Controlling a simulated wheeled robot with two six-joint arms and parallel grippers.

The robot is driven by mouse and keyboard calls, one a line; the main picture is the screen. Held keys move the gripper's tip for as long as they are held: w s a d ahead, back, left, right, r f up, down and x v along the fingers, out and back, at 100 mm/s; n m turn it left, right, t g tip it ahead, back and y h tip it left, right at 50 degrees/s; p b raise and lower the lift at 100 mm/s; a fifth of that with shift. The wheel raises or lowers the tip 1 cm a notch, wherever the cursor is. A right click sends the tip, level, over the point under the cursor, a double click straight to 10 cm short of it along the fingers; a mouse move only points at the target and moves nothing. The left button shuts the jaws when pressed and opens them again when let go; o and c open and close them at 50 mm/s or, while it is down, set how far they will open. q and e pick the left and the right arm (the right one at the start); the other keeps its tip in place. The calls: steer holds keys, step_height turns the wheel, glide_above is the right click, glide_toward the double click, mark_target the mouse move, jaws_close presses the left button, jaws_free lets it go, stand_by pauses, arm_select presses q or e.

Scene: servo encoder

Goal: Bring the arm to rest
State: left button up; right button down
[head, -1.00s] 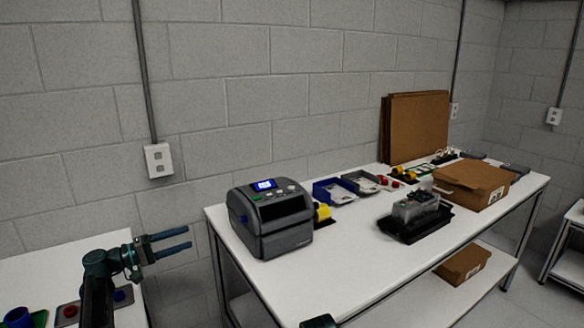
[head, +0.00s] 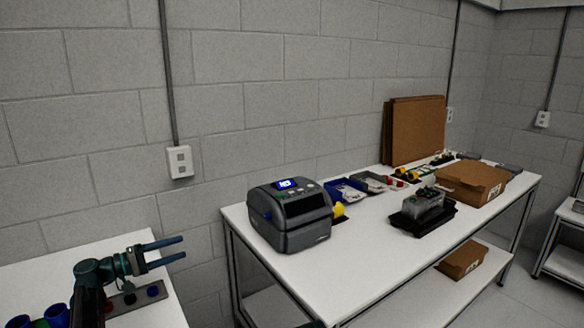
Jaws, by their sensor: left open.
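My left arm comes in at the lower left. Its gripper (head: 165,251) is open and empty, with two dark blue fingers pointing right, spread apart above the left white table (head: 150,310). Nothing sits between the fingers. A plate with round buttons (head: 153,291) lies on that table just below the gripper, apart from it. My right gripper is not clearly visible.
A grey label printer (head: 290,215) stands on the right white table (head: 345,270). Behind it are a blue bin (head: 345,190) and a grey bin. A black tray with a grey device (head: 422,210) and a cardboard box (head: 470,182) stand farther right. A gap separates the tables.

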arm_select(q)
steer(key=s+d+f+m+g+y+p, duration=0.1)
steer(key=s+d+f+g+y+p, duration=0.2)
steer(key=d, duration=0.5)
steer(key=s+d+f+m+g+y, duration=0.1)
steer(key=s+d+f+m+g, duration=0.25)
steer(key=d, duration=0.55)
steer(key=s+d+f+g+y+p, duration=0.2)
steer(key=s+d+f, duration=0.2)
steer(key=s+d, duration=0.3)
steer(key=s+d+f+m+y+p, duration=0.1)
steer(key=s+d+m+y+p, duration=0.1)
steer(key=s+y, duration=0.3)
steer(key=s+d+f+m+g+y+p, duration=0.1)
steer(key=s+y, duration=0.4)
steer(key=s, duration=0.5)
steer(key=shift+d+m+y+p, duration=0.3)
steer(key=shift+d+m+p, duration=0.25)
steer(key=shift+p, duration=0.1)
steer(key=shift+w+f, duration=0.1)
steer(key=shift+c, duration=1)
